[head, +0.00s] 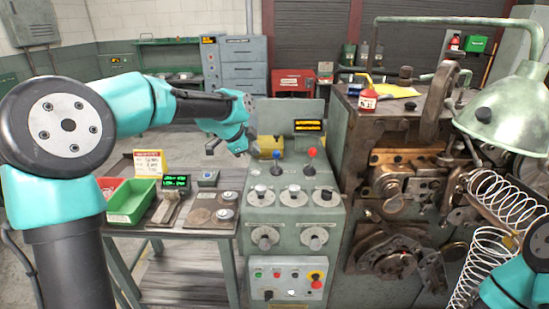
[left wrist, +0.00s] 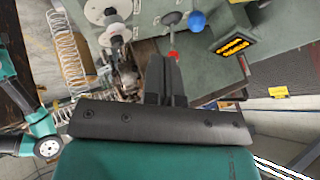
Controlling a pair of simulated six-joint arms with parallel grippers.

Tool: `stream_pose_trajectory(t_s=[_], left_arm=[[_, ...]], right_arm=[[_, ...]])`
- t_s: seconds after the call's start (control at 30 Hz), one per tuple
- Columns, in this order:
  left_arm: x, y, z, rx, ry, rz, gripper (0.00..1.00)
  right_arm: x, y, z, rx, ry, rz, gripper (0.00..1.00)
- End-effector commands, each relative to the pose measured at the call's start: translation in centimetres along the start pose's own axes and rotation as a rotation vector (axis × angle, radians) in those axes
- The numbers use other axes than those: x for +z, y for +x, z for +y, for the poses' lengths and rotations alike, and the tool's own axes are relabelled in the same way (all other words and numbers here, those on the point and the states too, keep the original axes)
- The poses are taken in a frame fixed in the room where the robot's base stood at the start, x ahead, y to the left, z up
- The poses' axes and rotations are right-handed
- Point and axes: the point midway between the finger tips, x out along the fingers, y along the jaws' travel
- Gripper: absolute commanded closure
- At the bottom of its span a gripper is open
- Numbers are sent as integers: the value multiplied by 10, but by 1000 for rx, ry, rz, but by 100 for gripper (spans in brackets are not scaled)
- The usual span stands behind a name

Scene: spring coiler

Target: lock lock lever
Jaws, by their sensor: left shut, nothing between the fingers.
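A grey-green control console (head: 262,217) stands in the middle of the head view. On its top are a lever with a blue knob (head: 277,154) and a lever with a red knob (head: 311,153). I cannot tell which is the lock lever. My left gripper (head: 247,147) is shut and empty, up and left of the blue knob and apart from it. In the left wrist view the shut fingers (left wrist: 164,80) show below a blue ball (left wrist: 197,21) and close to a small red part (left wrist: 173,55); whether they touch it is unclear. My right gripper is out of view.
A rusty coiling machine (head: 400,185) with loose springs (head: 492,190) and a green lamp (head: 505,110) stands at right. A side table at left holds a green bin (head: 130,202) and small instruments. An amber display (head: 308,125) rises behind the levers.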

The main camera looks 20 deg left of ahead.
Motion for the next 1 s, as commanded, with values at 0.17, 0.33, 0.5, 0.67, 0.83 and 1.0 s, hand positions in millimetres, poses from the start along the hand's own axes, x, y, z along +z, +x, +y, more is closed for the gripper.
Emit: stream_pose_trajectory(t_s=[0.17,0.33,0.5,0.67,0.83,1.0], left_arm=[[0,3,0,1,-1,0,100],[0,15,0,1,-2,0,100],[0,40,1,2,-2,-1,100],[0,67,1,4,-2,-1,100],[0,96,1,3,-2,-1,100],[-1,108,-16,-1,-2,0,100]], right_arm=[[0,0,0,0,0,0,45],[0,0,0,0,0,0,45],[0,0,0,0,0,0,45],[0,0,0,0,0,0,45],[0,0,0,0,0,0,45],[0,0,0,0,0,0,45]])
